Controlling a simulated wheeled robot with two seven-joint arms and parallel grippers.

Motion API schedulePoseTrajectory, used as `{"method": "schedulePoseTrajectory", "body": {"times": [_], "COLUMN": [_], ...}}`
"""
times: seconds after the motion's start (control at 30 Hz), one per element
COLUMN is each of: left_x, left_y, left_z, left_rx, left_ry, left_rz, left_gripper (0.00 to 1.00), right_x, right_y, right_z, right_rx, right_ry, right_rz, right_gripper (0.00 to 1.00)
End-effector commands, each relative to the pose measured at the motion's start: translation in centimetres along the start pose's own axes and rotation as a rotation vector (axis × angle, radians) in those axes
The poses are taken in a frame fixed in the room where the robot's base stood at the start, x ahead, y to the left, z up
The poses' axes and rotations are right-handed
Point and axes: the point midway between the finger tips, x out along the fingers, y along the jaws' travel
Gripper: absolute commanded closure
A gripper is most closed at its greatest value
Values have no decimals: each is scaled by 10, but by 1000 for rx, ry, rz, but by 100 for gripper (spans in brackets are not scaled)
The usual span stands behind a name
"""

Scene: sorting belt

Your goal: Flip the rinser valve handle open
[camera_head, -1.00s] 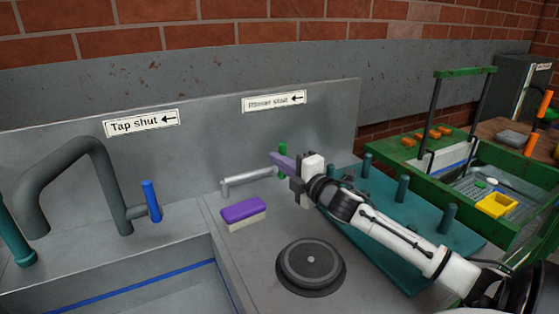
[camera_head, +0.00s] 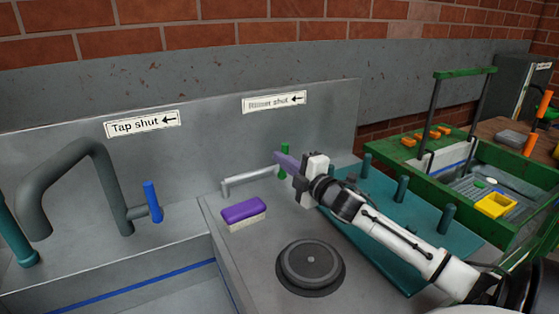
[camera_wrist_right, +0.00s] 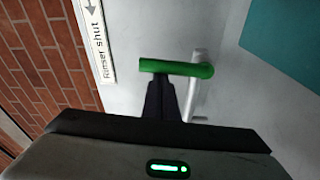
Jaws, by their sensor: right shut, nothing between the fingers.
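The rinser valve handle is a green lever (camera_head: 284,158) at the right end of a silver pipe (camera_head: 250,179) on the steel back panel. It stands upright in the head view. In the right wrist view the green handle (camera_wrist_right: 176,67) lies across the picture just beyond my fingertips. My right gripper (camera_head: 279,158) is shut and empty, its purple-grey fingers at the handle. Whether they touch it I cannot tell. The label "Rinser shut" (camera_head: 274,102) with an arrow is above the pipe. My left gripper is not in view.
A purple brush (camera_head: 243,211) and a round dark rinser plate (camera_head: 311,265) are on the counter. A blue tap handle (camera_head: 152,201) stands at left. A teal rack with pegs (camera_head: 420,245) lies under my right arm. A green-framed belt station (camera_head: 520,178) is at right.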

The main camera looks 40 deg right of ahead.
Motion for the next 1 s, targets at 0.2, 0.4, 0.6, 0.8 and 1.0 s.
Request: {"method": "schedulePoseTrajectory", "body": {"times": [0.2, 0.4, 0.6, 0.8, 1.0], "left_x": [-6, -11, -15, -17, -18], "left_y": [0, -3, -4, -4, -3], "left_z": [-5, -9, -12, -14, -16], "left_rx": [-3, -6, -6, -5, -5], "left_ry": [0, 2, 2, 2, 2], "left_rz": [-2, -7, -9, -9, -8], "left_gripper": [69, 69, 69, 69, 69], "right_x": [-1, -3, -4, -5, -5], "right_y": [4, 5, 4, 2, 1], "right_z": [11, 22, 31, 36, 38], "right_rx": [130, 284, 413, 586, 662], "right_ry": [-6, -7, -7, -6, -5], "right_rz": [17, 39, 57, 82, 92], "right_gripper": [100, 100, 100, 100, 100]}}
